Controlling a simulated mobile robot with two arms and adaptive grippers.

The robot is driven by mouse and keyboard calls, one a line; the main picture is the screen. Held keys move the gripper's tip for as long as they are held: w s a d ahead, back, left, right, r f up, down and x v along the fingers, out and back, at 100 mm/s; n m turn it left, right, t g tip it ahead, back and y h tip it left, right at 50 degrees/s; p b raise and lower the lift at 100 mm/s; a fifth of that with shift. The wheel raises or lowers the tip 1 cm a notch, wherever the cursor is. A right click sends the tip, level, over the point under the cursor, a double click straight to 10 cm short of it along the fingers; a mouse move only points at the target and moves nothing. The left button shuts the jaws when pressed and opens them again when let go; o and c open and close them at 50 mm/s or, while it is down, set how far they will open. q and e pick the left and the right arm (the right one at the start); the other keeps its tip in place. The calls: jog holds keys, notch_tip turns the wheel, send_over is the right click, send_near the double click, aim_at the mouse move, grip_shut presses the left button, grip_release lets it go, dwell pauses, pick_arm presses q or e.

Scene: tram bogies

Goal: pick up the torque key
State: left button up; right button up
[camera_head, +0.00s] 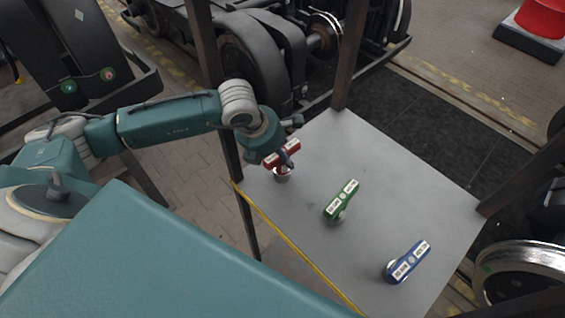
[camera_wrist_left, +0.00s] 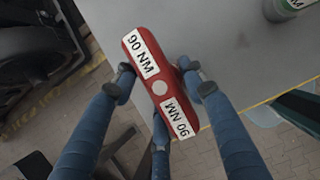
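The red torque key (camera_head: 283,153) is at the far left corner of the grey table (camera_head: 375,160), its round metal socket end below the handle. In the left wrist view the red key (camera_wrist_left: 160,85) shows two white labels reading 90 NM. My left gripper (camera_head: 283,158) is at this key. In the wrist view its fingers (camera_wrist_left: 157,80) lie on both sides of the handle, with a third finger partly hidden under it. I cannot tell whether they press on it. My right gripper is not in view.
A green key (camera_head: 342,200) and a blue key (camera_head: 408,262) stand on the table to the right. Dark posts (camera_head: 346,55) rise at the table's corners. Black bogie parts (camera_head: 260,60) stand behind. The table between the keys is clear.

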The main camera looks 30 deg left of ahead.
pick_arm(q)
grip_shut()
jog(key=shift+w, duration=0.1)
jog(key=shift+r, duration=0.1)
